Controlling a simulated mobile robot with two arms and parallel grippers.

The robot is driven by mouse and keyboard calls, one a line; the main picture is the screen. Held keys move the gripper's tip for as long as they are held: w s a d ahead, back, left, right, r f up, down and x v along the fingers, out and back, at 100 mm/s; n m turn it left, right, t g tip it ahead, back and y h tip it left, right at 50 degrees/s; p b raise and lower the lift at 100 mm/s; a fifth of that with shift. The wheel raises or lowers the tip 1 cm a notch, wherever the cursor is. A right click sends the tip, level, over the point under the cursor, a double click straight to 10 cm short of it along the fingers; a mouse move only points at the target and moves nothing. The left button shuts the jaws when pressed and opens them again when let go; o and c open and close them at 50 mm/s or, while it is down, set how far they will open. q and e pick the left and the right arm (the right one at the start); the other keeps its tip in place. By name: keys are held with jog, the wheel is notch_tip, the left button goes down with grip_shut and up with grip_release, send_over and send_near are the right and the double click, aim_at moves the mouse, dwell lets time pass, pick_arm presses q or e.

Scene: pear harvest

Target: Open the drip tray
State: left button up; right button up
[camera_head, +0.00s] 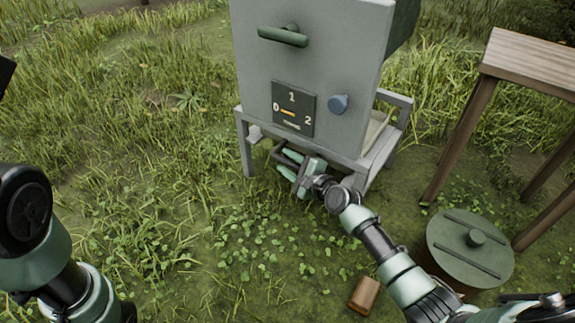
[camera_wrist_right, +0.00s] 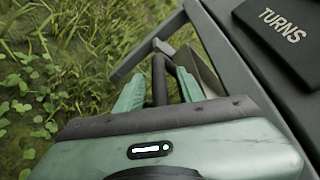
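The drip tray's dark bar handle (camera_head: 277,153) shows low under the front of the grey machine (camera_head: 310,60). Most of the tray is hidden. My right gripper (camera_head: 284,164) is at this handle, with its green fingers apart. In the right wrist view the dark handle bar (camera_wrist_right: 159,80) lies between the two fingers of my right gripper (camera_wrist_right: 160,92), with gaps visible beside it. I cannot tell whether either finger touches it. My left arm shows at the left edge, but its gripper fingers do not show.
A wooden table (camera_head: 530,62), a round green lid (camera_head: 470,262) and a brown block (camera_head: 364,296) are at right. Grass at left is open.

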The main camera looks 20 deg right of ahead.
grip_shut()
dwell(1.4)
